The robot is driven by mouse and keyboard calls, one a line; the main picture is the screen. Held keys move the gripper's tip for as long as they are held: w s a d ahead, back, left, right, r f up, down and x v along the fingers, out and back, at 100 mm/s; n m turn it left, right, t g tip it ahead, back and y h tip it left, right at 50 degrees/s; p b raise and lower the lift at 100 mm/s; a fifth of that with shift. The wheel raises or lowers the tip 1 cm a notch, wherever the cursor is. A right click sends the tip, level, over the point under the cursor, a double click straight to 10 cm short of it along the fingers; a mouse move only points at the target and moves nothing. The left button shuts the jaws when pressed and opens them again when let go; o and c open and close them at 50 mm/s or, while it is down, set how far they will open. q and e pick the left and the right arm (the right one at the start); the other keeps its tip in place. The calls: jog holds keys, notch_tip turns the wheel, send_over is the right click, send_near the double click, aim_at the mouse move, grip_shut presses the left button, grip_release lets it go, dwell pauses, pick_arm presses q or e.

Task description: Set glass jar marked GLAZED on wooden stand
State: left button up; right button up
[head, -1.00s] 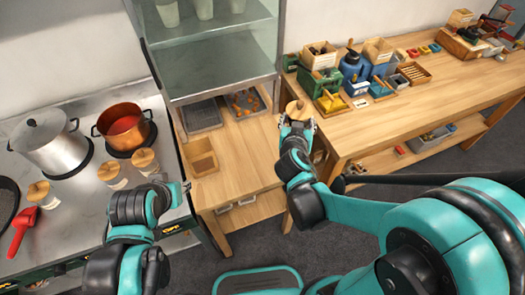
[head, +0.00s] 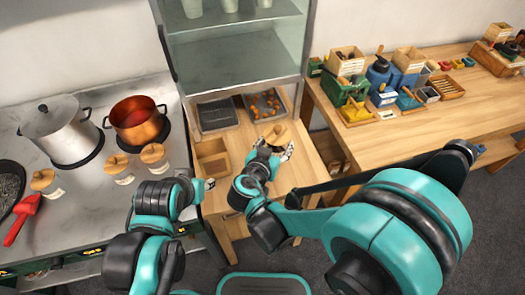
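My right gripper (head: 274,149) is over the small wooden table (head: 300,180), with a round wooden lid (head: 276,132) between its fingers. It appears shut on a lidded jar; the jar's body and any label are hidden by the gripper. A light wooden box-like piece (head: 212,160), possibly the stand, sits on the table left of this gripper. Three more jars with wooden lids stand on the stove counter: one at left (head: 46,182), one in the middle (head: 119,168), one at right (head: 154,157). Their labels are unreadable. My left gripper (head: 207,185) is beside the counter's right edge; its fingers are unclear.
A steel pot (head: 60,130) and a copper pot (head: 138,120) stand on the stove counter, with a red scoop (head: 20,218) at left. Two dark trays, one holding chestnuts (head: 266,104), lie at the table's back under a glass-fronted cabinet (head: 240,60). A cluttered workbench (head: 440,115) stands right.

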jog(key=w+a+f+b, duration=0.1)
jog(key=w+f, duration=0.1)
jog(key=f, duration=0.1)
jog(key=w+a+f+b, duration=0.1)
jog(key=w+f, duration=0.1)
jog(key=w+a+f+b, duration=0.2)
jog(key=f, duration=0.1)
jog(key=shift+w+f, duration=0.2)
jog(key=shift+f, duration=0.15)
jog(key=shift+r, duration=0.1)
jog(key=shift+d, duration=0.1)
jog(key=o, duration=1)
jog(key=shift+f, duration=0.2)
jog(key=o, duration=0.5)
jog(key=shift+c, duration=0.2)
jog(key=shift+r, duration=0.1)
